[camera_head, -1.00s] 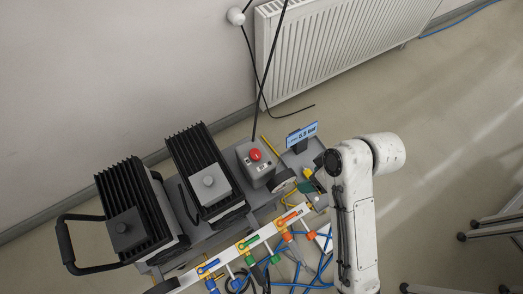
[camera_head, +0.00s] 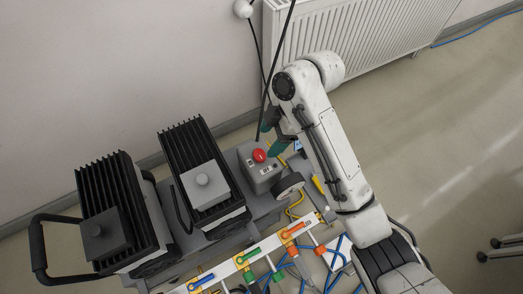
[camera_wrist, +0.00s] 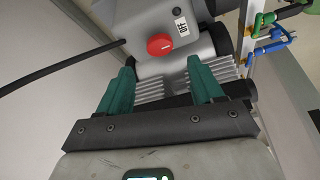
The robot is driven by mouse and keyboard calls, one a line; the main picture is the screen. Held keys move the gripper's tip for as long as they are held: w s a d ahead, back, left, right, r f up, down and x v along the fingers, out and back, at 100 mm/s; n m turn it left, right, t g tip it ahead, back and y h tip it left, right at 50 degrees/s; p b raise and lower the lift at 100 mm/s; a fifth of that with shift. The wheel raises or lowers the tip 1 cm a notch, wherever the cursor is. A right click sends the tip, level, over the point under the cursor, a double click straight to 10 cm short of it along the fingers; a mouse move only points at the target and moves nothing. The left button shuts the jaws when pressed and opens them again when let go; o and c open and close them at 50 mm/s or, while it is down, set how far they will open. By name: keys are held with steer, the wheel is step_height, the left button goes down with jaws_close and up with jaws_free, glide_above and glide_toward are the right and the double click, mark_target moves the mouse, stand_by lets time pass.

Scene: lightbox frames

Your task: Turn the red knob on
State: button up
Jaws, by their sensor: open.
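The red knob (camera_head: 259,155) sits on top of a small grey control box (camera_head: 263,176) on the bench-like unit. In the wrist view the red knob (camera_wrist: 159,45) shows just beyond the fingertips, between their lines, with a label reading OFF (camera_wrist: 181,26) beside it. My gripper (camera_head: 272,137) has green fingers and is close to the knob's upper right side in the head view. In the wrist view my gripper (camera_wrist: 160,68) is open with nothing between the fingers. The knob looks apart from both fingers.
Two black finned blocks (camera_head: 120,205) (camera_head: 190,150) with grey caps stand left of the box. A white rail (camera_head: 250,255) with coloured valves and blue hoses lies in front. A black cable (camera_wrist: 60,65) runs close by on the left. A radiator (camera_head: 370,35) is on the wall behind.

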mark_target(259, 154)
steer(key=b+x, duration=0.1)
steer(key=x, duration=0.6)
steer(key=shift+d, duration=0.1)
steer(key=shift+c, duration=0.3)
steer(key=c, duration=1)
steer(key=shift+r, duration=0.1)
